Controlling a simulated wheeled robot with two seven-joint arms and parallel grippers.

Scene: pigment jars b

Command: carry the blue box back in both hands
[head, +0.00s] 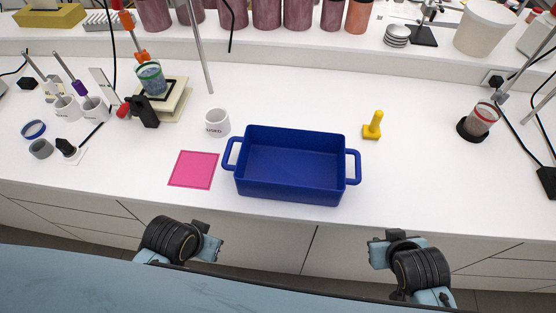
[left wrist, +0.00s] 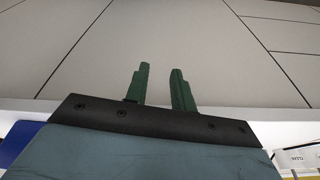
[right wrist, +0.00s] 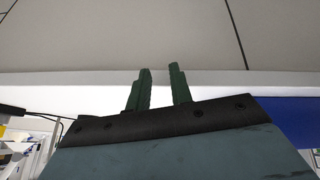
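The blue box (head: 290,191) is an open, empty tray with a loop handle at each end. It stands on the white bench near its front edge, in the middle of the head view. My left gripper (head: 217,247) is below and left of the box, in front of the bench, touching nothing. In the left wrist view its green fingers (left wrist: 158,88) are apart with nothing between them. My right gripper (head: 376,247) is below and right of the box, also clear of it. In the right wrist view its fingers (right wrist: 160,88) are apart and empty.
A yellow object (head: 373,125) stands right of the box. A scale (head: 164,100) with a beaker is back left. A dark-based jar (head: 478,122) is far right.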

